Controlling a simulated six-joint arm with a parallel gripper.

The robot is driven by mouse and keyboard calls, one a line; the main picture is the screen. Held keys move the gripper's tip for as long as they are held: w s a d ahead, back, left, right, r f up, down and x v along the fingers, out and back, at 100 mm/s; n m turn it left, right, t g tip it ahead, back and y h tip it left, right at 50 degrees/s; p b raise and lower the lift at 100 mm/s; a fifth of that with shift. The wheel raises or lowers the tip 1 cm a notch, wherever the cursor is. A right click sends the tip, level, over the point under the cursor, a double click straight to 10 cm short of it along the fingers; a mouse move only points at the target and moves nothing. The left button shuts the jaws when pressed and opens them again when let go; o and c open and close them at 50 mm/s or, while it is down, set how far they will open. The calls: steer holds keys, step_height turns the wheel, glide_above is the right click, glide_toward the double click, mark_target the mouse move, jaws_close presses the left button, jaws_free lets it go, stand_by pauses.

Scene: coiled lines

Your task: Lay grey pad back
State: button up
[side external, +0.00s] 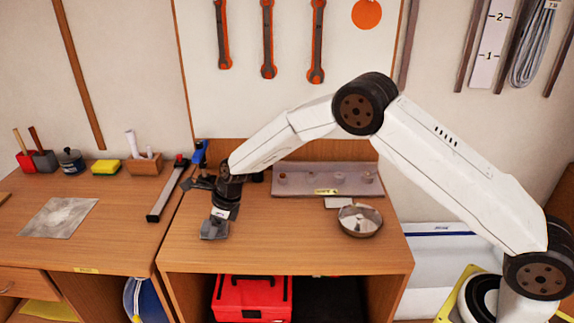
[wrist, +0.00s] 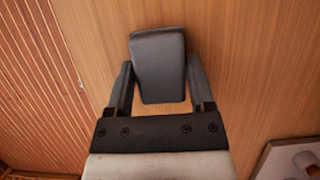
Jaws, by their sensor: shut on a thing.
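My gripper (side external: 219,222) points down over the wooden bench top near its front left corner. In the wrist view my gripper (wrist: 159,78) has one dark finger on each side of a dark grey block-shaped pad (wrist: 158,58) and is shut on it. The pad sticks out past the fingertips, over plain wood. In the side view the grey pad (side external: 213,232) shows low, close to the bench top. I cannot tell whether it touches the wood.
A round metal bowl (side external: 360,220) stands right on the bench, before a grey rack (side external: 325,180) with small knobs. A long dark bar (side external: 167,192) lies to the left. A grey sheet (side external: 60,218) lies on the left table. The bench middle is clear.

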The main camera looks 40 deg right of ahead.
steer(key=shift+f, duration=0.1)
steer(key=o, duration=1.2)
steer(key=shift+c, duration=0.2)
steer(key=shift+v, duration=0.75)
steer(key=v, duration=1)
steer(key=shift+r, duration=0.35)
steer(key=shift+s+d, duration=0.15)
